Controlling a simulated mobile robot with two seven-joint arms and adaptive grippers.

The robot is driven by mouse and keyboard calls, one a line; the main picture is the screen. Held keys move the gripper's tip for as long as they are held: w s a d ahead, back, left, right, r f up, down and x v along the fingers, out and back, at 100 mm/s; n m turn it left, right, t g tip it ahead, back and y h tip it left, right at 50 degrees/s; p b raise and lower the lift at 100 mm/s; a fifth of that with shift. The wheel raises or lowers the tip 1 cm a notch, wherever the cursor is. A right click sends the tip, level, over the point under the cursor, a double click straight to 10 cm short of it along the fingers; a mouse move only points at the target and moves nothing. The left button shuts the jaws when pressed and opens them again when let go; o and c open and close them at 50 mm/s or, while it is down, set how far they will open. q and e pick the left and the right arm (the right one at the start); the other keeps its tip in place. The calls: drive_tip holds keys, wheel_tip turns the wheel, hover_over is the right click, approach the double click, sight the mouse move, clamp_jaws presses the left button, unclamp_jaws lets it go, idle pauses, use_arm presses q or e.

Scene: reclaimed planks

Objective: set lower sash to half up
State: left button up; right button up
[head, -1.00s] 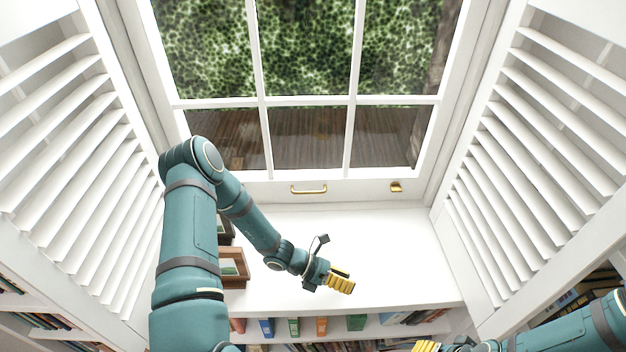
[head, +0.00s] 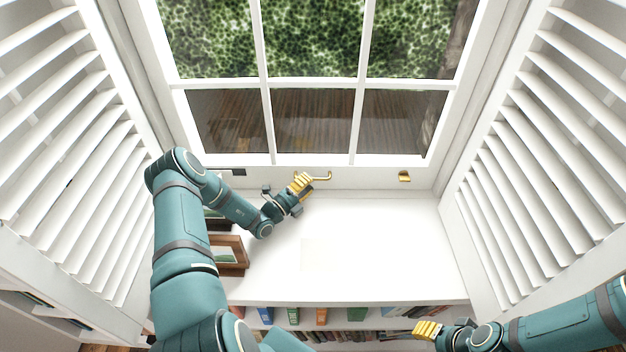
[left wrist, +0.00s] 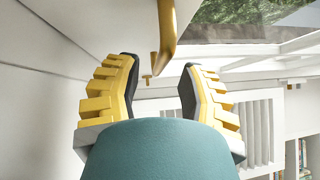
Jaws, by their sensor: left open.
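The lower sash (head: 350,174) is a white framed window with several panes, and its bottom rail rests at the sill. A brass handle (head: 322,177) is fixed on the bottom rail; it also shows in the left wrist view (left wrist: 167,35), ahead of and between the fingers. My left gripper (head: 305,181) is at the left end of the handle. In the left wrist view my left gripper (left wrist: 157,85) is open, with yellow fingers and dark pads apart. My right gripper (head: 427,329) is low at the right, its opening unclear.
A second brass fitting (head: 404,176) sits on the rail to the right. Louvred shutters (head: 85,140) stand on both sides. The white sill (head: 380,240) is mostly clear, with a wooden picture frame (head: 230,258) at its left. Books (head: 321,316) line the shelf below.

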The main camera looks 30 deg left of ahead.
use_arm(q)
drive_tip(key=shift+x, duration=1.35)
clamp_jaws()
